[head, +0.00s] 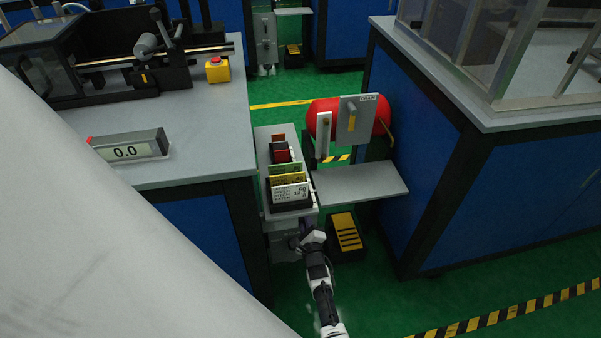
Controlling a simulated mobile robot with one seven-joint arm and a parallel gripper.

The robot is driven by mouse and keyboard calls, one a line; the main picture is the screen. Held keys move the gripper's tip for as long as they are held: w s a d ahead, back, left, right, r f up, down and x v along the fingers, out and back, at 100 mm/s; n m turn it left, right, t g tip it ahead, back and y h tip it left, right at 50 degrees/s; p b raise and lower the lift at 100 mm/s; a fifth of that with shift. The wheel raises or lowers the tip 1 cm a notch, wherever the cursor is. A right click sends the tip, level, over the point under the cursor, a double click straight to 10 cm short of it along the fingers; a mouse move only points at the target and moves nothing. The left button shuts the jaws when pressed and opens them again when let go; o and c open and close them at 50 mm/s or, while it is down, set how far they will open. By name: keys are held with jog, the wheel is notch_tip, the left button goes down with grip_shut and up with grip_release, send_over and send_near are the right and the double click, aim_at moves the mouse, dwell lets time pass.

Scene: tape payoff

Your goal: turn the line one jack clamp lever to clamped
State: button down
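My gripper (304,232) is low in the middle of the head view, at the end of my white and black arm reaching up from the bottom. It is close to the front of a grey cabinet (284,247) under a tray of cards; whether it touches anything cannot be told. Its fingers are too small and dark to show open or shut. No lever clearly marked as the line one jack clamp can be made out.
A grey shelf (362,184) juts out right of the card tray (265,190). A black and yellow pedal (347,232) sits on the green floor below. Blue benches (215,230) (432,150) stand either side. The floor at front right is clear.

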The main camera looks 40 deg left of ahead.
jog(key=m, duration=0.2)
jog(key=f+m, duration=0.1)
jog(key=shift+s+a, duration=0.3)
jog(key=shift+s, duration=0.05)
jog(key=shift+s+a+f+m+b, duration=0.25)
jog(key=shift+s+a+m, duration=0.15)
jog(key=shift+m, duration=0.95)
jog(key=shift+s+a+f+m+b, duration=0.1)
jog(key=shift+s+a+m+b, duration=0.25)
jog(key=shift+m, duration=0.95)
jog(key=shift+s+a+f+m+b, duration=0.2)
jog(key=shift+s+m, duration=0.25)
jog(key=shift+m, duration=0.9)
jog(key=shift+a, duration=0.1)
jog(key=c, duration=1.4)
grip_release()
